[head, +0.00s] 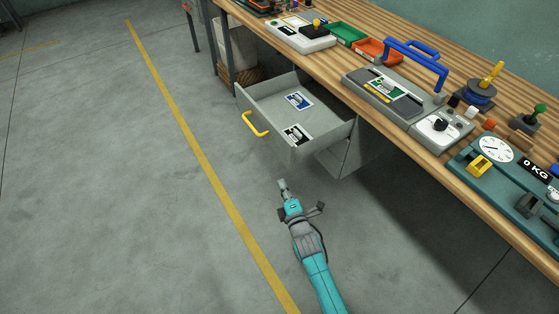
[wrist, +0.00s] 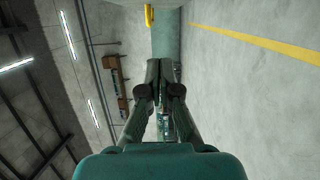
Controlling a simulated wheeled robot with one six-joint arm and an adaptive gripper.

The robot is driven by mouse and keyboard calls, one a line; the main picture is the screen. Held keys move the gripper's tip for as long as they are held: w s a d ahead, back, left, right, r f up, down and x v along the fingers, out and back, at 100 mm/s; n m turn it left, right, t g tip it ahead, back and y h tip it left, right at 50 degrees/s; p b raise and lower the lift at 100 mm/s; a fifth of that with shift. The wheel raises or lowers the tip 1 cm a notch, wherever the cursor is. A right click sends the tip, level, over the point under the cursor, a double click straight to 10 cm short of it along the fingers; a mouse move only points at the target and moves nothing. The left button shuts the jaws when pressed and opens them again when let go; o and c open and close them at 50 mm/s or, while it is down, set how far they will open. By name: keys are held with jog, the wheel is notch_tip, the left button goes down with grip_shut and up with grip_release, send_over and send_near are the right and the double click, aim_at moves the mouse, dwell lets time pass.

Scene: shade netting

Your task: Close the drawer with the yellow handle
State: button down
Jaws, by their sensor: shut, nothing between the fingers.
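The grey drawer (head: 312,146) stands pulled out from under the wooden workbench in the head view. Its yellow handle (head: 255,126) is on the front panel, which faces left toward the floor's yellow line. Two labelled cards lie inside the drawer. My gripper (head: 283,185) is shut and empty, below the drawer's near side in the picture and apart from the handle. In the wrist view my gripper's fingers (wrist: 166,68) are together. A yellow piece, which looks like the handle (wrist: 149,15), shows at the top edge beside a grey-green panel.
The floor left of the drawer is clear, with a yellow line (head: 190,143).

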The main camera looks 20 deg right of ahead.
jog(key=shift+w+d, duration=0.5)
jog(key=shift+w, duration=1.2)
jog(key=shift+w+d, duration=0.55)
jog(key=shift+w, duration=1.15)
jog(key=shift+w+d, duration=0.5)
jog(key=shift+w, duration=1.2)
jog(key=shift+d, duration=0.15)
